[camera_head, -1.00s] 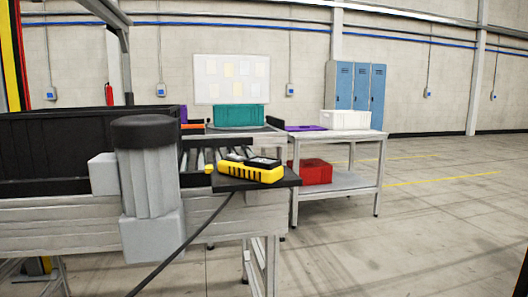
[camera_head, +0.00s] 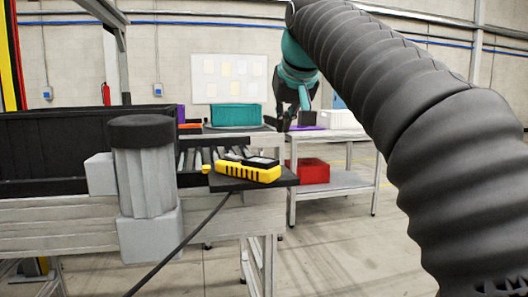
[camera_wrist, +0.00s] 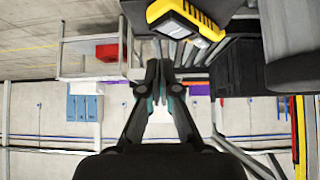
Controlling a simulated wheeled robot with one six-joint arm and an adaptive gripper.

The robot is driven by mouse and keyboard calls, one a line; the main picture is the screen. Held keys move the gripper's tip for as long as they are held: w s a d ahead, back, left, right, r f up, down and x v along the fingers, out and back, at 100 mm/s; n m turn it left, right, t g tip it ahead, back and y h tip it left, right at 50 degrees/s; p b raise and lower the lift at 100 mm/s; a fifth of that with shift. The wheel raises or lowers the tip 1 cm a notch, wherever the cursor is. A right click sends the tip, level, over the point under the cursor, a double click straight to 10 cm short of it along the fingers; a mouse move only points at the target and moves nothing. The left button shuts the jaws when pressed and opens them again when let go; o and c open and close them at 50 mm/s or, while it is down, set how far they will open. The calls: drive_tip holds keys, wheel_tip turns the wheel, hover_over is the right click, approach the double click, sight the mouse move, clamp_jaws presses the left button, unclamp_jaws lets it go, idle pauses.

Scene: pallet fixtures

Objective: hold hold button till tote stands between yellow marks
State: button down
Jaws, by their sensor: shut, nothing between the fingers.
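A yellow and black hand control (camera_head: 248,171) lies on a black plate at the near end of the roller conveyor (camera_head: 196,160). It also shows at the top of the wrist view (camera_wrist: 188,20). I cannot make out its hold button. A teal tote (camera_head: 236,115) stands further back, beyond the rollers; in the wrist view it is mostly hidden behind my fingers. I see no yellow marks by the tote. My gripper (camera_head: 284,122) is shut and empty, in the air behind and above the control, apart from it; its fingertips meet in the wrist view (camera_wrist: 158,66).
A black wall (camera_head: 80,150) and a grey motor (camera_head: 146,180) stand on the left. A cable hangs from the control. A pale bench (camera_head: 345,180) behind holds a white bin (camera_head: 338,119) above and a red bin (camera_head: 314,171) below. My arm covers the right side.

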drive_tip(key=w+a+r, duration=0.2)
drive_tip(key=a, duration=0.1)
drive_tip(key=shift+r, duration=0.35)
hover_over(260, 159)
drive_tip(key=s, duration=0.3)
drive_tip(key=f, duration=0.7)
drive_tip(key=shift+w+d, duration=0.1)
drive_tip(key=shift+d, duration=0.3)
wheel_tip(260, 159, down, 3)
drive_tip(key=shift+w+f+b, duration=0.1)
drive_tip(key=shift+f+b, duration=0.1)
drive_tip(key=shift+b, duration=0.25)
drive_tip(key=shift+f, duration=0.35)
